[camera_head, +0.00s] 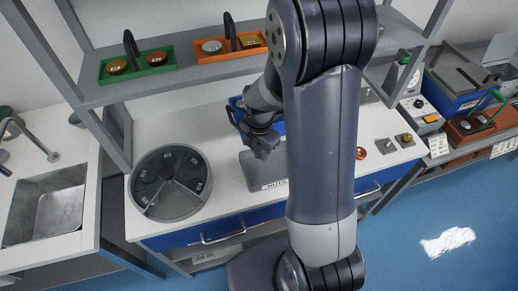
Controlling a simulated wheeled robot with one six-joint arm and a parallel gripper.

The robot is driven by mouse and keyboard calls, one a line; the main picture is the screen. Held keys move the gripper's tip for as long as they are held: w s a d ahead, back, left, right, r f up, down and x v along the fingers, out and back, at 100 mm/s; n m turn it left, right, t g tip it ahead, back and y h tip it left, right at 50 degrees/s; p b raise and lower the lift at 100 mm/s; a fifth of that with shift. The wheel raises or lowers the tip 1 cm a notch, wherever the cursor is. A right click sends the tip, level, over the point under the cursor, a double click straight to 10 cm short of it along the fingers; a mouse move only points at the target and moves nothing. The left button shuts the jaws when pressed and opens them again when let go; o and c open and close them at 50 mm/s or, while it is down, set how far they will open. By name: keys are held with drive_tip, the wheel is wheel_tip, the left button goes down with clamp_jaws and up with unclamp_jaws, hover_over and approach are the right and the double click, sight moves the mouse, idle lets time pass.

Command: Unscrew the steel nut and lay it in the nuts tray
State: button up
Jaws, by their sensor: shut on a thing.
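My gripper (264,149) is in the middle of the bench, pointing down over a grey tray. It is small and dark in this view, and my arm covers the area to its right. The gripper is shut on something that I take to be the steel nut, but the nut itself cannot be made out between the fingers. The grey tray (254,177) has a white front label that looks like "NUTS". Its right part is hidden behind my arm.
A round, dark sectioned dish (171,182) stands left on the white bench. A copper-coloured ring (361,147) and small pieces on blocks (385,146) sit at right. The shelf above holds a green tray (138,65) and an orange tray (229,46).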

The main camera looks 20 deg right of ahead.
sight(259, 173)
drive_tip(key=f+b, duration=0.2)
drive_tip(key=f, duration=0.1)
drive_tip(key=f+b, duration=0.5)
drive_tip(key=f, duration=0.1)
drive_tip(key=shift+a+f, duration=0.2)
drive_tip(key=shift+a, duration=0.05)
drive_tip(key=shift+s+f+b, duration=0.1)
drive_tip(key=shift+f+b, duration=0.1)
drive_tip(key=shift+b, duration=0.25)
idle(0.4)
drive_tip(key=o, duration=1)
drive_tip(key=shift+s+f, duration=0.1)
drive_tip(key=shift+f, duration=0.1)
drive_tip(key=shift+o, duration=0.2)
drive_tip(key=shift+r, duration=0.1)
wheel_tip(259, 173, up, 11)
drive_tip(key=shift+w+r, duration=0.2)
drive_tip(key=shift+w, duration=0.1)
